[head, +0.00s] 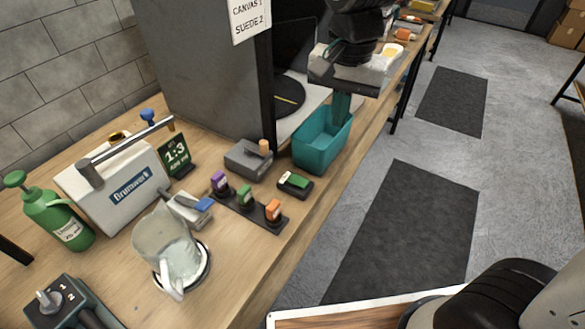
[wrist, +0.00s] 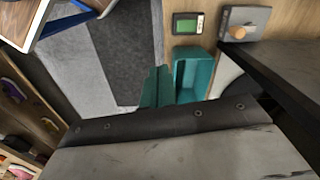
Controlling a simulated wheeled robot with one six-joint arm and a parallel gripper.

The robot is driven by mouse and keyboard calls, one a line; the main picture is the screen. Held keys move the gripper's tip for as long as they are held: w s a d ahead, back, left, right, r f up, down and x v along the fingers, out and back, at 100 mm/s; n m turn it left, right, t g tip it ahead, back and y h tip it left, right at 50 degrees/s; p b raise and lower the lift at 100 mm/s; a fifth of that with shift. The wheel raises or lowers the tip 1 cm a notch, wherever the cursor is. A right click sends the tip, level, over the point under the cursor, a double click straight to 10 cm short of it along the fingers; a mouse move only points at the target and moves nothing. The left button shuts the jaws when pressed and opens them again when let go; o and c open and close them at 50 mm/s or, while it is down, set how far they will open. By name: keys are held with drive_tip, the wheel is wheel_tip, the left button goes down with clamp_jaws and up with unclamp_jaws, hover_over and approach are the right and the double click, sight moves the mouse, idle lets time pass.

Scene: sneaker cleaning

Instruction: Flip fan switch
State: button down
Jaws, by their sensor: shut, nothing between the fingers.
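Two small controls stand on the wooden bench beside the dark booth; I cannot tell from any label which is the fan switch. One is a black box with a green rocker (head: 294,183), also in the wrist view (wrist: 187,24). The other is a grey box with an orange-tan knob (head: 248,158), also in the wrist view (wrist: 243,22). A third box with a metal toggle marked 1 and 2 (head: 58,304) is at the near left. My gripper (head: 341,108) is shut and empty, its teal fingers (wrist: 157,86) over or beside the teal bin, apart from all three.
The teal bin (head: 320,155) stands right of the controls at the bench edge. Floor right of the bench is open.

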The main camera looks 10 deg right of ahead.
drive_tip(key=m, duration=0.2)
hover_over(293, 179)
wheel_tip(293, 179, down, 4)
drive_tip(key=shift+a+r, duration=0.1)
drive_tip(key=shift+r, duration=0.05)
wheel_tip(293, 179, down, 14)
drive_tip(key=shift+f, duration=0.1)
idle(0.3)
